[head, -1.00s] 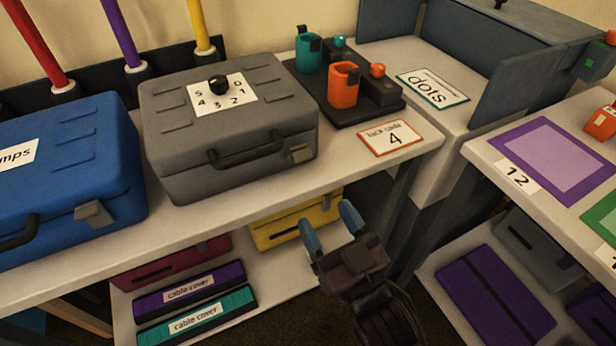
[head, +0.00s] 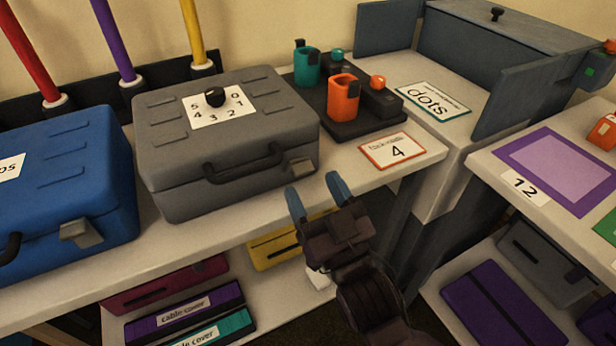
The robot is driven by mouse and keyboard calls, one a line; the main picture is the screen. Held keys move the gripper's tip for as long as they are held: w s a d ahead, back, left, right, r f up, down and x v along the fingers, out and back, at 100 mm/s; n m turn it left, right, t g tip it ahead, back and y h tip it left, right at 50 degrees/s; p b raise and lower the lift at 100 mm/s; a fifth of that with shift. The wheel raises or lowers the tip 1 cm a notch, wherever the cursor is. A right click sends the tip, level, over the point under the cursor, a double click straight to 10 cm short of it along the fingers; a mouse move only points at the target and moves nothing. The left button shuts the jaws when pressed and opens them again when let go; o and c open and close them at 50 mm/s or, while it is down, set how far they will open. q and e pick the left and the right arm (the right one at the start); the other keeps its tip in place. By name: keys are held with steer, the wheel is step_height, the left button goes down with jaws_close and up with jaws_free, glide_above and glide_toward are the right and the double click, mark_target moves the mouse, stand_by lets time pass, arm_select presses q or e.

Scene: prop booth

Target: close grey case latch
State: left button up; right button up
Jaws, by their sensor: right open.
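The grey case (head: 225,140) stands shut on the table, with a dark handle (head: 243,163) on its front. Its latch (head: 301,166) is a small light tab at the right end of the front face. I cannot tell for sure from here whether the latch is flat or sticks out. On the lid is a dial (head: 215,97) on a numbered white card. My right gripper (head: 316,192) is open and empty, with blue fingertips pointing up. It is in front of the table edge, a little below the latch and apart from it. My left gripper is not in view.
A blue case (head: 65,190) stands to the left. A black tray with orange (head: 343,92) and teal (head: 306,66) holders sits behind right. Below is a shelf with a yellow case (head: 272,250) and cable covers.

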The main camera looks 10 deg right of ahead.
mark_target(298, 171)
steer(key=shift+x, duration=1.25)
